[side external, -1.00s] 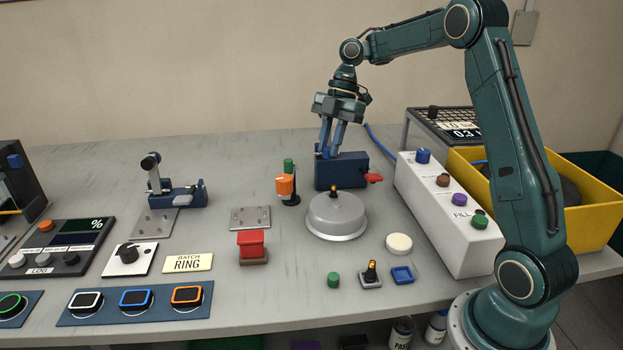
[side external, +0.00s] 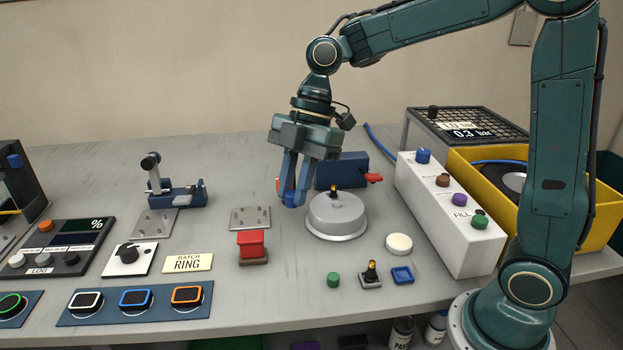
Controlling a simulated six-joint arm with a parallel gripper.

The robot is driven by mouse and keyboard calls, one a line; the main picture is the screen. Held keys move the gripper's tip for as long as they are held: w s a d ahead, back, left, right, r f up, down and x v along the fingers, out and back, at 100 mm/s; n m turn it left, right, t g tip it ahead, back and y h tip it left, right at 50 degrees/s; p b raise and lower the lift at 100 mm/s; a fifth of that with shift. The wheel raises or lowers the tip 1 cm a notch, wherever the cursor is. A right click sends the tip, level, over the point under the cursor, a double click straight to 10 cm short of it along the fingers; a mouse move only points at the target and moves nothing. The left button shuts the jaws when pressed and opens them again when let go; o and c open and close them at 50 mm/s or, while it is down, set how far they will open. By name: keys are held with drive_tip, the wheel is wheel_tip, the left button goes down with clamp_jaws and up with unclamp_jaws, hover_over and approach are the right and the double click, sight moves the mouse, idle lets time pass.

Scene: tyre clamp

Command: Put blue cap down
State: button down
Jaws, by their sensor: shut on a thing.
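My gripper (side external: 294,196) points down just left of the grey round dome (side external: 336,214), with its fingers shut on the small blue cap (side external: 291,200). The cap sits low between the fingertips, partly covered by them. I cannot tell whether it touches anything below. An orange piece (side external: 277,184) stands right behind the fingers and is mostly hidden.
The dark blue block with a red lever (side external: 373,178) stands behind the dome. A white box with coloured knobs (side external: 447,220) and a yellow crate (side external: 600,232) fill the right.

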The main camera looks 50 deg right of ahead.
hover_over(293, 290)
drive_tip(key=d, duration=0.2)
drive_tip(key=f, duration=1.5)
drive_tip(key=shift+a+f, duration=0.25)
drive_tip(key=shift+f, duration=0.1)
drive_tip(key=shift+f, duration=2.15)
drive_tip(key=shift+f, duration=0.1)
drive_tip(key=c, duration=1.3)
unclamp_jaws()
drive_tip(key=v, duration=1.2)
